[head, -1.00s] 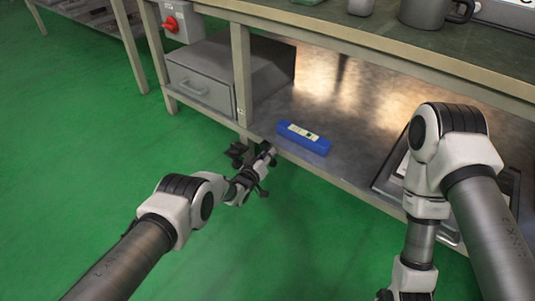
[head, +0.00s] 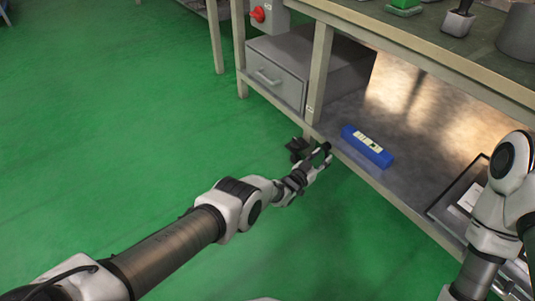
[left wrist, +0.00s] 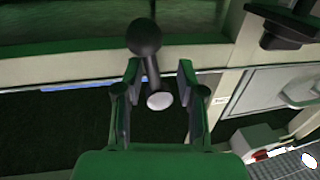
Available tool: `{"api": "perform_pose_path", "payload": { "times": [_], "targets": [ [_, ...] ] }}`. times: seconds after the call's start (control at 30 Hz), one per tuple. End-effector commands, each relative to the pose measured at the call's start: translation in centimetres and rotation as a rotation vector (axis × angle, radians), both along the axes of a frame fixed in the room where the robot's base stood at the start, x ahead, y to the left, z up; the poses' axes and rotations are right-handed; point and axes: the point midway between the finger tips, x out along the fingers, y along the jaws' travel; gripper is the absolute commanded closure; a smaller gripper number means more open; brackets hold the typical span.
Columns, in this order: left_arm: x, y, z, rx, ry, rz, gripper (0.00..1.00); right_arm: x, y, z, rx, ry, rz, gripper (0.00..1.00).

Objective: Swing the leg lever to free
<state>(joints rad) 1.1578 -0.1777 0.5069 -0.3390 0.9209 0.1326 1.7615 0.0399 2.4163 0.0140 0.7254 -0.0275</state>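In the left wrist view, a lever with a black ball knob (left wrist: 145,38) and a thin dark shaft with a pale round end stands between the two fingers of my left gripper (left wrist: 158,92). The fingers are apart, with a gap on each side of the shaft, so the gripper is open around it. My right gripper is outside the head view; only my right arm shows.
A black fitting (head: 298,148) is close by, left of the left gripper. A blue case (head: 367,146) lies on the metal shelf (head: 405,125). A grey drawer cabinet (head: 276,82) and a red switch (head: 258,14) are beyond the leg. The green floor at left is clear.

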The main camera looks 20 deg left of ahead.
Motion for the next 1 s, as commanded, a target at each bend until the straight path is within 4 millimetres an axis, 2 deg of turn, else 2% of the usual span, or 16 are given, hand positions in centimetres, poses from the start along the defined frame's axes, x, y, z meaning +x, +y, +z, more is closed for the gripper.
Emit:
{"api": "perform_pose_path", "payload": {
  "times": [0.03,0.27,0.3,0.57,1.0],
  "targets": [
    [-0.8,0.4,1.2,0.000,0.003,0.001,0.61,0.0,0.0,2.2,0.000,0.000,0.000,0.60],
    [-5.5,2.5,1.2,-0.001,0.005,0.001,0.61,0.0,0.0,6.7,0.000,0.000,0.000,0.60],
    [-5.5,2.9,2.2,0.006,0.030,0.009,0.61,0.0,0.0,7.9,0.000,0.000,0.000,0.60],
    [-8.0,6.0,5.0,0.057,0.220,0.060,0.61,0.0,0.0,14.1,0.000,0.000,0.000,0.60],
    [-14.5,10.9,11.0,0.131,0.517,0.142,0.61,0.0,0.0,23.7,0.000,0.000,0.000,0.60]
  ]
}}
